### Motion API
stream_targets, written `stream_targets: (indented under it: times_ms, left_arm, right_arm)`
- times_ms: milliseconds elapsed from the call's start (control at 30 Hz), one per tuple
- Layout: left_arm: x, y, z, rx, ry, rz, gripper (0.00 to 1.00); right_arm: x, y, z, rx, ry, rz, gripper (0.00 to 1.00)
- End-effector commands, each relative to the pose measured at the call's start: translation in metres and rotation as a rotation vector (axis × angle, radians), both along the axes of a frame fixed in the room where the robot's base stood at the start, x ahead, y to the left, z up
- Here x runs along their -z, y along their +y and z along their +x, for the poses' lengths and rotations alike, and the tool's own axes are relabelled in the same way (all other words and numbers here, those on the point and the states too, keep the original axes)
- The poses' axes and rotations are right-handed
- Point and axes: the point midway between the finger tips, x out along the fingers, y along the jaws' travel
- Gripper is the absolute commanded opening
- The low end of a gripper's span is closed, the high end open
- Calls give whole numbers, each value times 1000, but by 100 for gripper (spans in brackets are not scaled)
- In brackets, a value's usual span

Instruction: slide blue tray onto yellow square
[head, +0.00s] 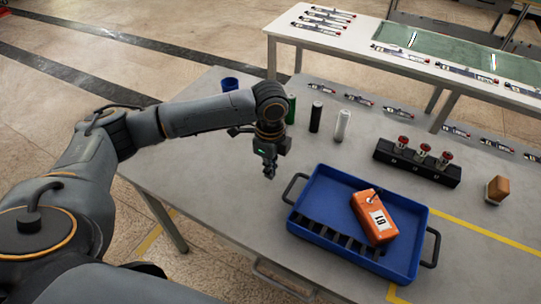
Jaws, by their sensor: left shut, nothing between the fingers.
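The blue tray (318,181) lies on the grey table with dark handles at its left and right ends. An orange numbered box (374,217) lies in it, beside a row of slots along the near side. Yellow tape lines (487,233) of the square run out from behind the tray to the right. Another short piece of yellow (395,294) shows at the tray's near right corner. The tray hides part of the outline. My left gripper (269,174) is shut and empty, pointing down just left of the tray's left handle, apart from it. My right gripper is out of view.
A black block with several red-topped pieces (417,163) stands behind the tray. Black (316,117) and white (342,126) cylinders stand behind my gripper, and a brown block (497,189) sits at right. The table right of the tray is clear.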

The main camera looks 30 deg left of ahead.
Motion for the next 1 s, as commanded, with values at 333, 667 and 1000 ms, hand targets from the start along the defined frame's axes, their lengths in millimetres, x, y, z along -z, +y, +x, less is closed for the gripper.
stream_targets:
  times_ms: [333,667,1000]
  left_arm:
    - [16,-35,0,3,-1,-1,0]
    - [16,-40,-1,0,-1,0,0]
    - [12,-60,-1,3,1,-2,0]
  right_arm:
    - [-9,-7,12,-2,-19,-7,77]
    - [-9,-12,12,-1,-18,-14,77]
    - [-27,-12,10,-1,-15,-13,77]
